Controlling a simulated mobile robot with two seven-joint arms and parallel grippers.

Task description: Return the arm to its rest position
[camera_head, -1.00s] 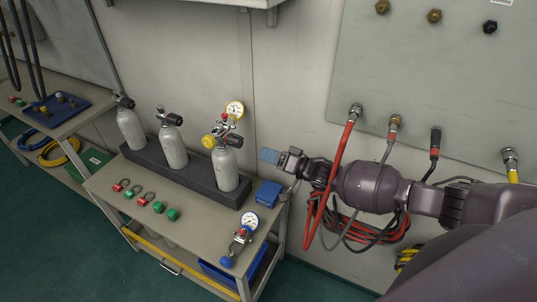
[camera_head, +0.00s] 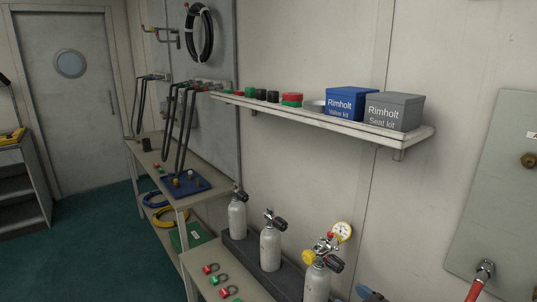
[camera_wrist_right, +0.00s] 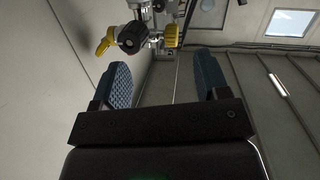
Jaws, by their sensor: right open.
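My right gripper (camera_wrist_right: 163,82) is open and empty in the right wrist view, with its two blue ridged fingers apart. A blue fingertip of it (camera_head: 369,293) shows at the bottom edge of the head view, just right of the nearest cylinder; the rest of the arm is out of frame. A regulator (camera_wrist_right: 150,30) with black and yellow knobs hangs at the top of the wrist view, beyond the fingers. I cannot tell how far away it is. My left gripper is in neither view.
Grey cylinders (camera_head: 270,248) stand in a dark rack on the bench; the nearest carries a gauge (camera_head: 342,231). A wall shelf (camera_head: 330,122) holds a blue box (camera_head: 352,101) and a grey box (camera_head: 394,111). A wall panel (camera_head: 500,190) with a red hose is at right.

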